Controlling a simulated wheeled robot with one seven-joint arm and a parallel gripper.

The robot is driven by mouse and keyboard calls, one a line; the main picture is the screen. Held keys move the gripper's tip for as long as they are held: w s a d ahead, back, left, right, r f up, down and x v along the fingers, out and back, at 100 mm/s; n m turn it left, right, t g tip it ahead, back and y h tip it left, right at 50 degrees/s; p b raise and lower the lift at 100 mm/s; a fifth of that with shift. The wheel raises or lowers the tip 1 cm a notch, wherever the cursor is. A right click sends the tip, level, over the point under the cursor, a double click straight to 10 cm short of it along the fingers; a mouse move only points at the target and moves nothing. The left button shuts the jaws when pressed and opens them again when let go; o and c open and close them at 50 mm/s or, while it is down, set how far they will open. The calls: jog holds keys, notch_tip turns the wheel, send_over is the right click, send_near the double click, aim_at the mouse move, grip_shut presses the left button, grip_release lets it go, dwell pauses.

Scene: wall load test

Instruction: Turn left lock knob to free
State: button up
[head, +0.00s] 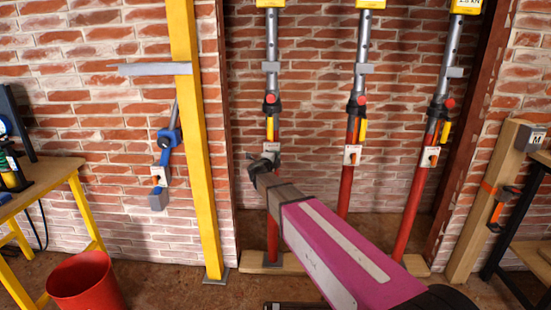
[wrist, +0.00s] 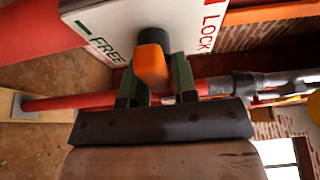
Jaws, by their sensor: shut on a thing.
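The left lock knob (wrist: 152,66) is orange with a dark hub on a white plate (wrist: 120,22) marked FREE in green at left and LOCK in red at right. Its orange grip points down in the wrist view, between the two words. My gripper (wrist: 157,78) has one dark green finger on each side of the knob and is shut on it. In the head view my gripper (head: 263,160) is at the left red prop (head: 273,232), just below the top of its white plate (head: 270,147). The knob is hidden there.
Middle (head: 344,192) and right (head: 413,210) red props carry similar plates with orange knobs. A yellow post (head: 198,140) stands left of the bay. A blue tool (head: 168,140) hangs on the brick wall. A red bucket (head: 84,283) stands at lower left.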

dwell(0.4)
jog(key=o, duration=0.8)
jog(key=v, duration=1.1)
jog(key=shift+w, duration=0.1)
